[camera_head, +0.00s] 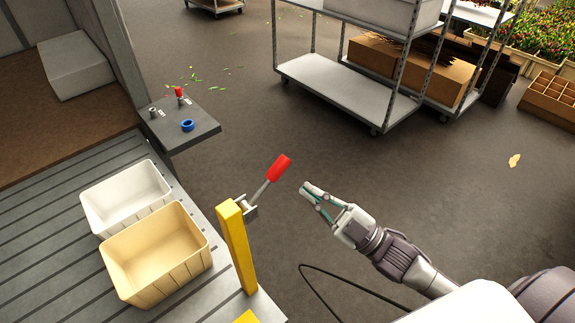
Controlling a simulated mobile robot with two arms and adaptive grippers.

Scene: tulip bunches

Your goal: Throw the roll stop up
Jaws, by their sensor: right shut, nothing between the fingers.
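A lever with a red grip (279,167) is mounted on a grey bracket at the top of a yellow post (238,250). The lever slants up and to the right. The post stands at the right edge of a grey slatted platform (30,225). I cannot tell for sure which part is the roll stop. My right gripper (306,190) is shut and empty, just right of and below the red grip in the picture, with a gap between them. My left gripper is not in view.
A white bin (126,196) and a cream bin (155,255) stand on the platform. A grey control panel (205,131) with a blue ring and a red knob lies behind them. A metal trolley (345,88) stands at the back. Floor right of the lever is open.

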